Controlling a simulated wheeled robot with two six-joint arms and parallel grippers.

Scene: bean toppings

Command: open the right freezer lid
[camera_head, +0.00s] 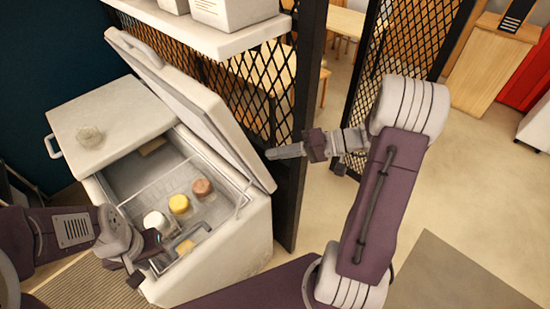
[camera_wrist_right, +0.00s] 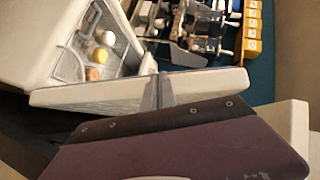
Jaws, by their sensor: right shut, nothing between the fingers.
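The white chest freezer (camera_head: 245,245) stands at left in the head view. Its right lid (camera_head: 190,92) is raised and tilted steeply back, so the compartment below is uncovered. In the right wrist view the lid (camera_wrist_right: 100,95) is seen nearly edge-on. My right gripper (camera_head: 272,154) is shut and empty beside the lid's right edge; in the wrist view its fingers (camera_wrist_right: 158,90) overlap the lid, but I cannot tell if they touch. My left gripper (camera_head: 150,258) is low at the freezer's front rim; its fingertips are too unclear to judge.
Inside are several tubs, including a yellow one (camera_head: 179,204) and a brown one (camera_head: 202,188). A white shelf (camera_head: 215,38) and a black mesh partition (camera_head: 255,85) stand close behind the raised lid.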

